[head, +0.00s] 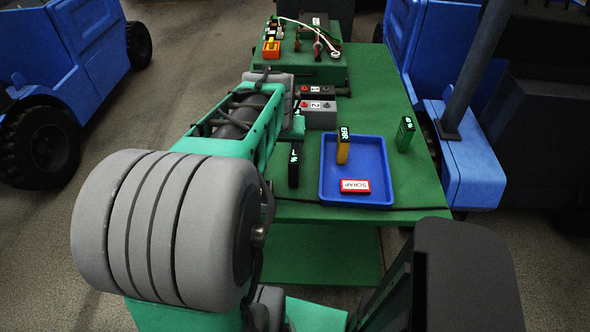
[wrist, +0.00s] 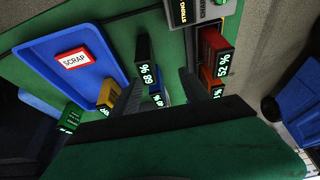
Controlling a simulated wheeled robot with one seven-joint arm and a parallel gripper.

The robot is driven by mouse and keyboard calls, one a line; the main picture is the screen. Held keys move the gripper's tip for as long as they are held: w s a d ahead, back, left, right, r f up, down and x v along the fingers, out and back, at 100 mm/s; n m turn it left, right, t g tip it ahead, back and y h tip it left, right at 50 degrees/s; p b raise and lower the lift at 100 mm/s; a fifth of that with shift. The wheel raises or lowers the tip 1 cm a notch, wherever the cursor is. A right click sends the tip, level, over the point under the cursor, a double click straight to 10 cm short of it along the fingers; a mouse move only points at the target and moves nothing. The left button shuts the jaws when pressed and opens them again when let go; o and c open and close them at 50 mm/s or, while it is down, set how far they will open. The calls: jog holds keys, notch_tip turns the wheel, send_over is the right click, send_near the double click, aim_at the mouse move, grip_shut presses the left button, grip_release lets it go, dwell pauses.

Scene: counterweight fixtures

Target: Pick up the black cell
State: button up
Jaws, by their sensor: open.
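The black cell (head: 293,172) stands upright on the green table, left of the blue tray in the head view. In the wrist view the black cell (wrist: 143,48) has a lit percent reading and lies just beyond the fingertips, nearer the left finger. My gripper (wrist: 163,80) is open, with its two dark fingers apart. The black cell does not appear held. Whether a finger touches it, I cannot tell. In the head view my arm hides most of the gripper.
The blue tray (head: 327,176) holds a yellow cell (head: 343,148) and a SCRAP label (head: 355,186). A green cell (head: 406,134) stands right of it. Red and orange cells (wrist: 213,48) are right of my fingers.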

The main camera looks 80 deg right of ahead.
aim_at(294, 156)
jog(key=shift+s+d+f+m, duration=0.2)
jog(key=shift+s+d+f, duration=0.15)
jog(key=shift+s, duration=0.25)
jog(key=shift+s+d+f+m, duration=0.2)
jog(key=shift+s+d+f, duration=0.1)
jog(key=shift+s, duration=0.3)
jog(key=p+x, duration=0.1)
jog(key=x, duration=0.5)
jog(key=shift+s+d+f, duration=0.1)
jog(key=shift+d+f, duration=0.15)
jog(key=shift+f, duration=0.05)
grip_shut()
jog(key=shift+r, duration=0.1)
